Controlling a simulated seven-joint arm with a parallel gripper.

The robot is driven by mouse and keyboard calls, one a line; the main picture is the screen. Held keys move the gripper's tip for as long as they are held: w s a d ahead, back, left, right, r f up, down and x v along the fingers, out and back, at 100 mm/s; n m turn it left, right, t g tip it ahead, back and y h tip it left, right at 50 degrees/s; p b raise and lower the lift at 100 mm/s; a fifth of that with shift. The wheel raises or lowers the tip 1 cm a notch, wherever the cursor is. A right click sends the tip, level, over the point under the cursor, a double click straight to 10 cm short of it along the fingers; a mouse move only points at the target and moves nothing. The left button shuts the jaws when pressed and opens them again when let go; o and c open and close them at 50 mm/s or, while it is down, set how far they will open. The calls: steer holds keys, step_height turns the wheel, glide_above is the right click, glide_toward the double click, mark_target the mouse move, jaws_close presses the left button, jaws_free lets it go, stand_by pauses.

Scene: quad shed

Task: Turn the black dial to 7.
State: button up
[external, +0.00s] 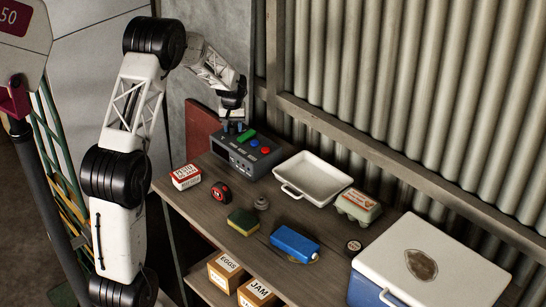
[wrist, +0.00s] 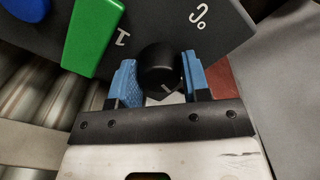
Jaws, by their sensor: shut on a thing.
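The black dial (wrist: 158,68) is a round knob on the dark grey control box (external: 240,158). In the wrist view my gripper (wrist: 160,80) has its two blue fingers on either side of the dial, shut on it. A pale mark shows on the dial's near edge, towards the bottom of that view. A white 1 and another numeral, upside down, show on the panel; other numerals are out of sight or hidden. In the external view my gripper (external: 233,127) is at the box's back left and the dial cannot be made out there.
A green block-shaped control (wrist: 93,35) is close to my left finger, with a blue one (wrist: 25,8) beyond. A red button (external: 265,150) is also on the box. A white tray (external: 313,172), a red-and-white box (external: 186,177) and a tape measure (external: 221,193) are nearby on the bench.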

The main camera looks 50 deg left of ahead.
mark_target(233, 126)
steer(key=shift+n, duration=1.4)
steer(key=o, duration=0.9)
steer(key=shift+r, duration=0.15)
steer(key=shift+r, duration=3.75)
